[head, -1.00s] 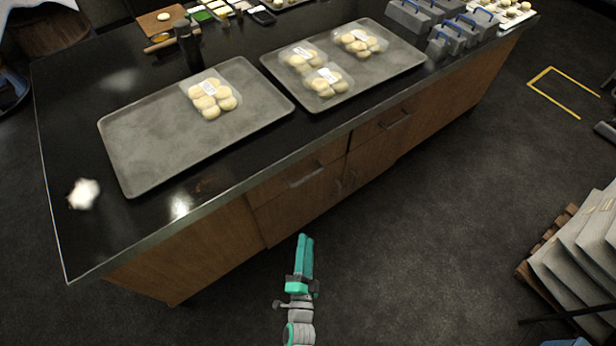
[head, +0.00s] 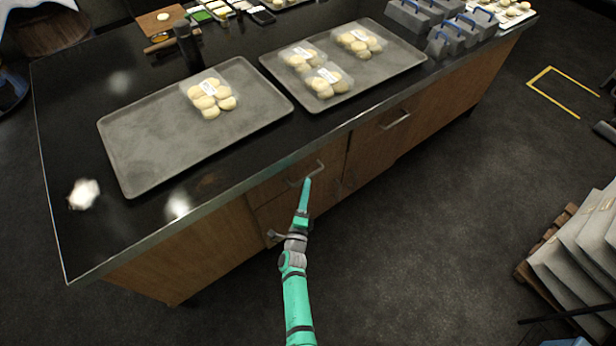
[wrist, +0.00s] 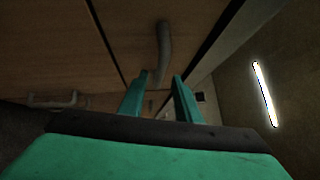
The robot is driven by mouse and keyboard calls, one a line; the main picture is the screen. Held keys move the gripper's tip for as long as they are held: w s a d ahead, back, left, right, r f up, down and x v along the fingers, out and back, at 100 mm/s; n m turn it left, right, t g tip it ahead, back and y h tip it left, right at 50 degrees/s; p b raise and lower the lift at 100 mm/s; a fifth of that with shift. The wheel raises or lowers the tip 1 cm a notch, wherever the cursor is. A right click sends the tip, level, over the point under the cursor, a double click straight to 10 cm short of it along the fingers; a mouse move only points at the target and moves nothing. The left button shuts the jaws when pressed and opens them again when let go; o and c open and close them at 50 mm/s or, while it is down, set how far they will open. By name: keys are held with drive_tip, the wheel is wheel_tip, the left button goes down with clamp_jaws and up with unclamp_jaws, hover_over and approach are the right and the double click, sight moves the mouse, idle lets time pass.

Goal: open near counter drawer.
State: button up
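The near counter drawer (head: 270,190) is a wooden front just under the black countertop, and it looks closed. Its metal bar handle (head: 318,168) shows at the tip of my gripper (head: 307,182). In the wrist view the handle (wrist: 164,45) lies ahead of my gripper (wrist: 160,78), in line with the gap between the two green fingers. The fingers are apart with nothing seen between them. In the head view the fingers overlap part of the handle, so I cannot tell whether they touch it.
The black countertop (head: 80,120) overhangs above. It bears two grey trays (head: 150,150) with packed buns. A second drawer handle (head: 397,119) is further right, with cabinet doors below. A stack of pale sacks (head: 590,235) stands at the right. The dark floor between is clear.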

sight(308, 176)
drive_tip(key=shift+x, duration=2.55)
drive_tip(key=shift+c, duration=0.4)
clamp_jaws()
